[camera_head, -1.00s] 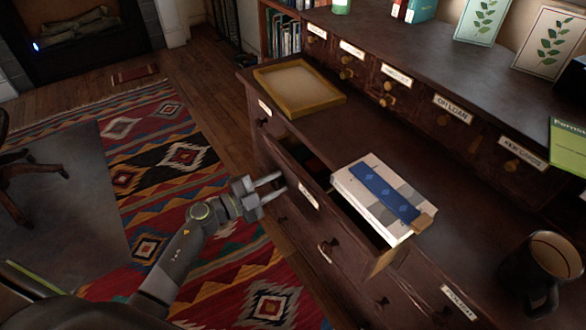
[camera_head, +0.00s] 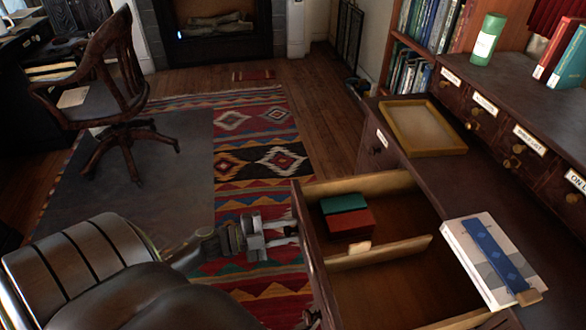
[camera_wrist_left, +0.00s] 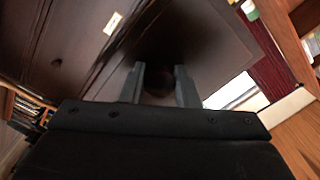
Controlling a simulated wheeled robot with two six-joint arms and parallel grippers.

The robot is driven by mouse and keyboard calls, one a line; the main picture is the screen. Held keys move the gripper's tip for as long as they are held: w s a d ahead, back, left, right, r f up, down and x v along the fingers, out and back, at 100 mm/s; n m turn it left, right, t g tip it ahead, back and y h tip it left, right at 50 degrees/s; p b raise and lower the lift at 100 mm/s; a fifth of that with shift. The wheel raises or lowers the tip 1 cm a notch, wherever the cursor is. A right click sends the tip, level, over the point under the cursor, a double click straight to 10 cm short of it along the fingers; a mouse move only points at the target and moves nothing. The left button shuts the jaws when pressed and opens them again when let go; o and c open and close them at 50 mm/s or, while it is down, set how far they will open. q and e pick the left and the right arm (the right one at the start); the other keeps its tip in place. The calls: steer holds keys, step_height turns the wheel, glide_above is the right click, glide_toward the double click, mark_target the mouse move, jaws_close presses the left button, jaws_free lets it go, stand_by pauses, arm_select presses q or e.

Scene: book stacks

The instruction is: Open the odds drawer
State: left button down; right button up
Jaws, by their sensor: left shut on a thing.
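The open drawer (camera_head: 387,205) stands pulled out from the dark cabinet, with its light wood sides and an inner divider showing. In its far compartment lie a green and a red block-like item (camera_head: 346,216). My left gripper (camera_head: 292,236) is at the outer face of the drawer front, shut on what seems to be its knob. In the left wrist view the two fingers (camera_wrist_left: 160,85) close around a dark round knob (camera_wrist_left: 158,84) against a dark wood front. The drawer's label is not readable. My right gripper is in neither current view.
A white book with a blue band (camera_head: 492,262) lies on the cabinet top beside the drawer. A yellow wooden tray (camera_head: 424,127) lies farther back. A wooden chair (camera_head: 118,90) stands at the left on the rug.

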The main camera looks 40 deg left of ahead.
steer(key=shift+w, duration=0.25)
arm_select(q)
steer(key=c, duration=1.1)
jaws_free()
arm_select(e)
steer(key=shift+d, duration=0.15)
steer(key=shift+s, duration=0.2)
arm_select(q)
steer(key=shift+s+a, duration=0.1)
steer(key=v, duration=1.7)
steer(key=shift+s+a, duration=0.1)
arm_select(e)
steer(key=shift+w+d+f, duration=0.1)
steer(key=shift+d+f, duration=0.05)
steer(key=shift+f, duration=0.2)
